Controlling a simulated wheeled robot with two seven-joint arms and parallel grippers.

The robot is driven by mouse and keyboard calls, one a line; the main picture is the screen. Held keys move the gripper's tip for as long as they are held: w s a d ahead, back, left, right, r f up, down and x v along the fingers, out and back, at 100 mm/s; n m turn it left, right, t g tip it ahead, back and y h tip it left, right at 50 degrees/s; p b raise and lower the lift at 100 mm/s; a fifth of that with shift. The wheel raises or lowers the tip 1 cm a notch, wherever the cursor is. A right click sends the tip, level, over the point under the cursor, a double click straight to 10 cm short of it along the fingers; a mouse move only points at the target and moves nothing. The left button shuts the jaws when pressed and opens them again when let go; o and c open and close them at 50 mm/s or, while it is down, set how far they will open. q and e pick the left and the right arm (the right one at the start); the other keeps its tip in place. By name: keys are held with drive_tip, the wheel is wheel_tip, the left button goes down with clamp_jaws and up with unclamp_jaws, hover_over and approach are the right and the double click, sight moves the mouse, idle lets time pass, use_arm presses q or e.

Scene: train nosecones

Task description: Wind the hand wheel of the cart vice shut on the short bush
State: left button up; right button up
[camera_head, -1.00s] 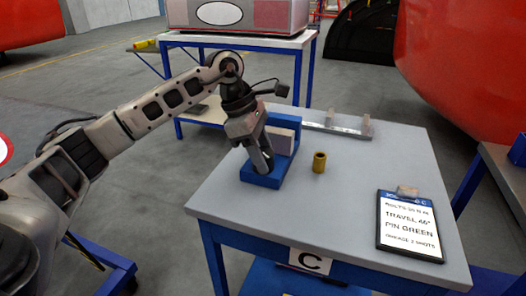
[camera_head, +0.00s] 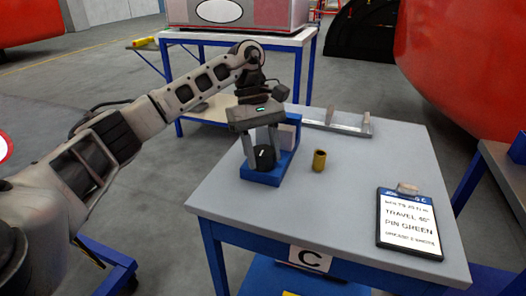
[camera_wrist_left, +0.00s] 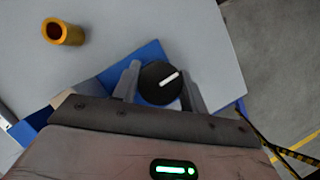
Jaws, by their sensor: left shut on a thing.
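The blue vice (camera_head: 265,178) sits at the back left of the cart top, with a pale block (camera_head: 285,137) at its far part. Its hand wheel (camera_head: 264,158) is a black round knob; in the left wrist view the hand wheel (camera_wrist_left: 158,84) shows a white mark pointing to the upper right. My left gripper (camera_head: 262,154) has its two fingers on opposite sides of the knob and is shut on it. A brass bush (camera_head: 319,160) stands upright on the cart top right of the vice, apart from it; it also shows in the wrist view (camera_wrist_left: 63,32). My right gripper is out of view.
The grey cart top (camera_head: 340,205) is clear around the bush. A clipboard card (camera_head: 408,222) lies at the front right. A metal bracket (camera_head: 338,122) lies along the back edge. Another blue-framed table (camera_head: 240,42) stands behind.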

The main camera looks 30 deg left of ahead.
use_arm(q)
drive_tip(key=shift+r+m, duration=0.1)
drive_tip(key=shift+m, duration=0.4)
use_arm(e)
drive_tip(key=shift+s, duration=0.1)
use_arm(q)
drive_tip(key=o, duration=1)
drive_tip(key=p+v, duration=0.5)
drive_tip(key=v, duration=1.1)
drive_tip(key=shift+w+d+p, duration=0.2)
drive_tip(key=shift+w+p, duration=0.05)
drive_tip(key=shift+p, duration=0.15)
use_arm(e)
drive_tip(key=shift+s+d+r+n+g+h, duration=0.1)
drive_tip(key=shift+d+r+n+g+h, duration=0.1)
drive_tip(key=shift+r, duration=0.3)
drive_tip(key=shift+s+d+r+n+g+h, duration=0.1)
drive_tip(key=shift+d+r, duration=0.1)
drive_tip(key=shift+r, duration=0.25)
